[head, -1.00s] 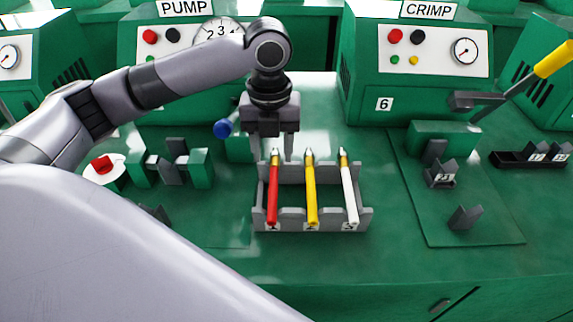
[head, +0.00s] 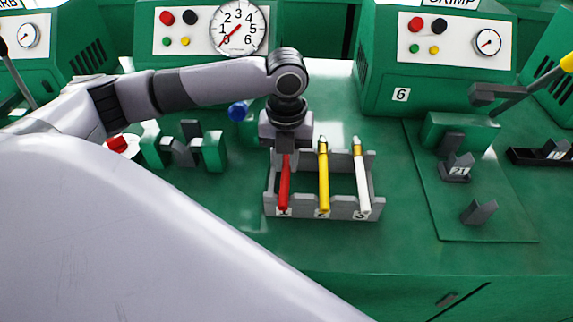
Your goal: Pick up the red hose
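The red hose (head: 284,187) lies in the leftmost slot of a grey rack (head: 327,211) on the green bench. Its near end rests over the number label at the rack's front. My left gripper (head: 286,154) is directly above the far end of the red hose and covers its metal tip. The fingers are mostly hidden behind the gripper body and hose, so I cannot tell whether they are apart or closed on it. My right gripper is not in view.
A yellow hose (head: 323,183) and a white hose (head: 361,183) lie beside the red one in the rack. A blue knob (head: 238,111) stands behind my gripper. At right are a green crimp plate (head: 490,213) and a yellow-handled lever (head: 540,90). The bench front is clear.

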